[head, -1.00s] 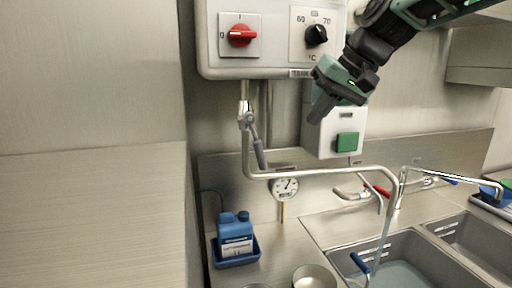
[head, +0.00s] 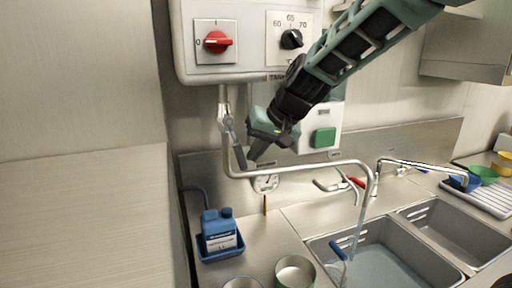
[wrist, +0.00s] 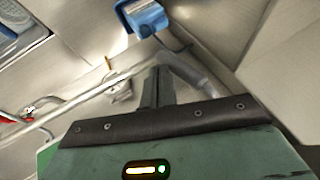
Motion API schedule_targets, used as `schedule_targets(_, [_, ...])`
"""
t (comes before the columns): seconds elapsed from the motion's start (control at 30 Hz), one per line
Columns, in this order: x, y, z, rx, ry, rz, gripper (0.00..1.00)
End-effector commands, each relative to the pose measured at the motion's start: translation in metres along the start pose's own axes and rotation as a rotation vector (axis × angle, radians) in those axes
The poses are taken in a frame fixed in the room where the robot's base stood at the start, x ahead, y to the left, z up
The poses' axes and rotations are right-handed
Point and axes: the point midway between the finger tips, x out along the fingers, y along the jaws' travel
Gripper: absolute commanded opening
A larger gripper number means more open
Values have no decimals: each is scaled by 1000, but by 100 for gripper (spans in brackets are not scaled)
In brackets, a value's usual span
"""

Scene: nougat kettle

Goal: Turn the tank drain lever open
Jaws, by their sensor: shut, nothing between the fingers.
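The lever under the box labelled "TANK" has a dark grey handle (head: 239,153) that hangs down, tilted slightly right, from a valve on the steel pipe (head: 300,169). My gripper (head: 254,157) is close to the right of this handle, pointing down and left. It is shut and empty. In the wrist view the shut fingers (wrist: 157,88) stand beside a grey handle (wrist: 194,74) on their right; I cannot tell whether they touch it.
The control box (head: 250,70) with red and black knobs hangs above. A green button (head: 323,137) is behind my gripper. A blue canister (head: 219,232) stands on the counter, pots at the front, and sinks (head: 440,235) with taps at the right.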

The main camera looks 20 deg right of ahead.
Motion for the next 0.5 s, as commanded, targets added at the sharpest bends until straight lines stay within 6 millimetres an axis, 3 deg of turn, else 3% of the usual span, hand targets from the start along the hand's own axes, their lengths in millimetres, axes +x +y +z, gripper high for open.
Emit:
schedule_targets(0.27, [1,0,0,0,0,0,0])
schedule_targets(0.5, [15,-2,7,12,2,-26,0])
